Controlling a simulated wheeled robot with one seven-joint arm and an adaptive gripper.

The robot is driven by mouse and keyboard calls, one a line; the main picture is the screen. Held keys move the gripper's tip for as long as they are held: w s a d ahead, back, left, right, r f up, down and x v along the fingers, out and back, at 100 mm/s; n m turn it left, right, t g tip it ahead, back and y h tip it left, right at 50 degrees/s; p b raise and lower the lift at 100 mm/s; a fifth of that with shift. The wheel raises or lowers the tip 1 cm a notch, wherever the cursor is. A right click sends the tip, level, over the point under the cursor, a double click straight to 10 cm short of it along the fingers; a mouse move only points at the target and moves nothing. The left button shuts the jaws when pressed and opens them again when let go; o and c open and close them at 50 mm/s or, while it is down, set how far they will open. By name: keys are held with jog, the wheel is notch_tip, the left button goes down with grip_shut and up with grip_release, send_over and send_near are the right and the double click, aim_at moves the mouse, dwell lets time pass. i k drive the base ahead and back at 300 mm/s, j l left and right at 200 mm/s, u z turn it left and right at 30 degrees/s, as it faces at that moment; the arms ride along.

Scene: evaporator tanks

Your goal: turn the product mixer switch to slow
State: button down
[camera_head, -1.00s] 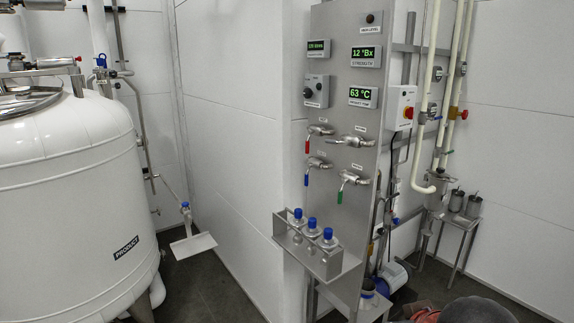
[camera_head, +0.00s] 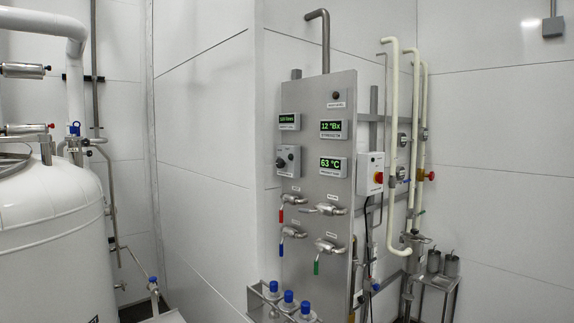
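A grey switch box with a dark rotary knob (camera_head: 281,162) sits on the left side of the upright steel panel (camera_head: 305,93), below the "litres" display (camera_head: 289,122). It looks like the mixer switch, but its label and the knob's setting are too small to read. A second switch box, pale with a red knob (camera_head: 378,177), is mounted to the right of the panel. My gripper is not in view.
Valves with red (camera_head: 281,214), blue (camera_head: 281,249) and green (camera_head: 317,267) handles stick out from the panel's lower half. The white tank (camera_head: 50,235) stands at left. White pipes (camera_head: 391,130) run at right.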

aim_at(280, 163)
jog(key=i+j, duration=0.2)
jog(key=i, duration=0.35)
jog(key=i+j, duration=0.2)
jog(key=i, duration=0.35)
